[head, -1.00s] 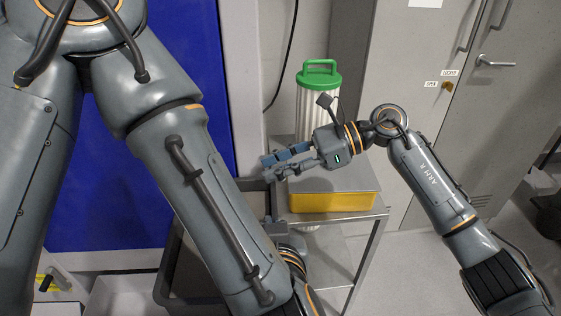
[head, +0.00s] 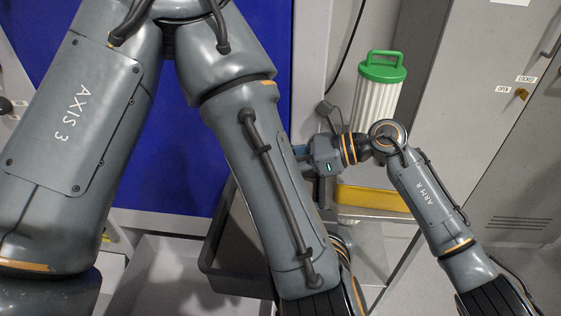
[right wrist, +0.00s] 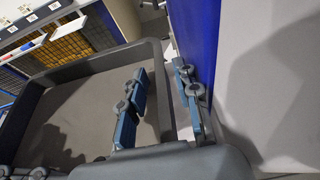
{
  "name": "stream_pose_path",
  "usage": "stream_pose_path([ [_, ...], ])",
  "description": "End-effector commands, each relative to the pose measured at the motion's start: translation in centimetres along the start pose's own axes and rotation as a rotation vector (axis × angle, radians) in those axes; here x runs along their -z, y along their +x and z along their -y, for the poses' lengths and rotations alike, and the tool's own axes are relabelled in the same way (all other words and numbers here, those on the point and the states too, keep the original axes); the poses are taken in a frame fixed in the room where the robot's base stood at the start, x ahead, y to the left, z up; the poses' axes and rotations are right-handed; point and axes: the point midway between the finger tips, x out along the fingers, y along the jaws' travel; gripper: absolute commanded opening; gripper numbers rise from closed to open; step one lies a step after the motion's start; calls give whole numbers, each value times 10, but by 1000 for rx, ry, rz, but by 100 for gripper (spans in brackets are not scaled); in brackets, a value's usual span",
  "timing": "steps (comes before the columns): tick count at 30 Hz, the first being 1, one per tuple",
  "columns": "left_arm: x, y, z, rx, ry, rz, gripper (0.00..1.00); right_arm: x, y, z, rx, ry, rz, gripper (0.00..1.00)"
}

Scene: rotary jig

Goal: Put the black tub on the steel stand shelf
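The black tub (head: 212,262) shows in the head view low in the middle, partly hidden behind my left arm. In the right wrist view its dark rim (right wrist: 158,80) and flat inside floor are in view, and it looks empty. My right gripper (right wrist: 160,95) is open, one finger inside the tub and the other outside, with the wall between them. In the head view its fingers are hidden behind my left arm. My left gripper is hidden in the head view. The steel stand (head: 385,213) is right of the tub, with a lower shelf (head: 368,250).
A yellow box (head: 370,199) and a white pleated cylinder (head: 375,105) with a green handled lid are at the stand's top. A blue panel (head: 160,165) rises behind the tub. Grey cabinets (head: 470,110) stand at the right. Floor shows at the lower right.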

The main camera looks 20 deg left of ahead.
Motion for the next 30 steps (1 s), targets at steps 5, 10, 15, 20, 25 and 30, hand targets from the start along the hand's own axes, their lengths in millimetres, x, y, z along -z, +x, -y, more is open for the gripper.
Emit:
stream_pose_path([
  [5, 4, -1, -2, -5, -2, -12, 0, 3, 1, -1, -2, 4, -4, 15],
  [10, 4, -1, -2, -6, -3, -14, 0, 4, 1, -1, -2, 4, -5, 0],
  [15, 5, -1, -3, -7, -4, -16, 10, 2, 1, -1, -2, 5, -2, 0],
  [20, 4, -1, -2, -5, -3, -12, 32, 1, 1, 0, -2, 4, -1, 0],
  [25, 3, 0, -1, -4, -2, -8, 32, 0, 0, 0, -1, 3, 1, 0],
  [30, 8, -3, -1, -3, -4, -7, 32, 0, 0, 0, -1, 3, 1, 0],
])
